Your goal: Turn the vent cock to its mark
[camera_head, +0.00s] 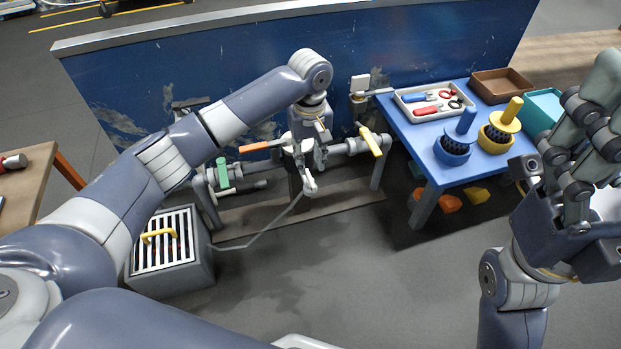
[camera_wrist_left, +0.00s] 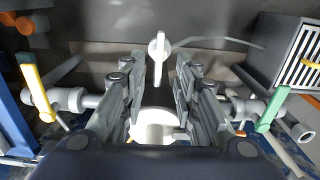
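My left gripper (camera_head: 312,160) reaches down over the pipework in front of the blue panel. In the left wrist view its fingers (camera_wrist_left: 158,72) are apart with an empty gap between them. A small white cock handle (camera_wrist_left: 158,48) shows just beyond the fingertips, roughly in line with the gap; the head view shows a white piece (camera_head: 309,183) just below the gripper. I cannot tell which fitting is the vent cock, and no mark is readable. My right gripper (camera_head: 590,150) is raised at the right, away from the pipes; its opening is unclear.
Orange (camera_head: 262,146), green (camera_head: 222,172) and yellow (camera_head: 371,141) levers flank the left gripper. A thin tube leads to a grated grey box (camera_head: 205,262). A blue table (camera_head: 408,140) at right holds a white tray (camera_head: 401,98) and blue and yellow brushes. The front floor is clear.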

